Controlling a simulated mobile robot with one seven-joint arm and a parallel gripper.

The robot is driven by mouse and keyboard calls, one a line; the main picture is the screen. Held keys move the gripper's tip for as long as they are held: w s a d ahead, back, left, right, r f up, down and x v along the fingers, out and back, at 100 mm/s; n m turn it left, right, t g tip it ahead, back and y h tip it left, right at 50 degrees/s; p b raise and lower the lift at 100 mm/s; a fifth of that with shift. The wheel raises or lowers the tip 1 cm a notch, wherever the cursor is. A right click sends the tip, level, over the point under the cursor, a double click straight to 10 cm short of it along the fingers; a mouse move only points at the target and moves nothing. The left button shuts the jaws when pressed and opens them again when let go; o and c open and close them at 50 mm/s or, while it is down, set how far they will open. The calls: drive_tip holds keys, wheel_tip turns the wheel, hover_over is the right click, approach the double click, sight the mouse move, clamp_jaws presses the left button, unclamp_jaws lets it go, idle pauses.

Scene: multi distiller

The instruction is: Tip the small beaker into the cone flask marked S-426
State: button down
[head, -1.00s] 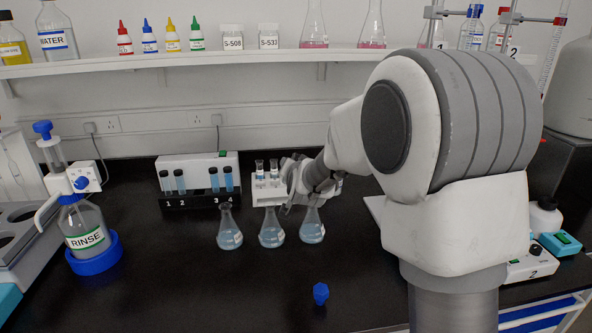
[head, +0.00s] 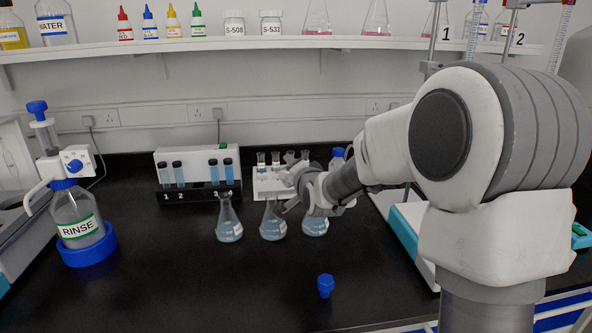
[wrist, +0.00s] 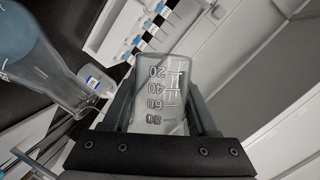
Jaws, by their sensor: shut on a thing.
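My gripper (head: 291,207) is shut on the small beaker (wrist: 160,95), a clear glass marked 20 to 80 that shows between the fingers in the wrist view. I see no clear liquid in it. In the head view the beaker cannot be made out at the gripper. Three cone flasks with pale blue liquid stand in a row: left (head: 229,229), middle (head: 272,228) and right (head: 315,226). My gripper is over the middle and right ones and partly hides them. Their labels are too small to read. A bluish flask (wrist: 28,55) lies close left of the beaker in the wrist view.
A white rack (head: 266,187) with small glass vessels stands behind the flasks. A tube rack (head: 192,197) is left of it. A blue stopper (head: 326,286) lies in front. The RINSE bottle (head: 77,218) stands at the left. The front-left bench is clear.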

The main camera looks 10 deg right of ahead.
drive_tip(key=shift+f+m, duration=0.3)
drive_tip(key=shift+m, duration=0.1)
drive_tip(key=shift+y+b, duration=0.3)
drive_tip(key=shift+b, duration=0.15)
drive_tip(key=shift+m, duration=0.3)
drive_tip(key=shift+r+m+t, duration=0.25)
drive_tip(key=shift+m+t, duration=0.05)
drive_tip(key=shift+d+r+m+b, duration=0.1)
drive_tip(key=shift+r+m+b, duration=0.05)
drive_tip(key=shift+m+b, duration=0.2)
drive_tip(key=shift+r+m+t+b, duration=0.2)
drive_tip(key=shift+m+t+b, duration=0.1)
drive_tip(key=shift+m+b, duration=0.2)
idle(0.9)
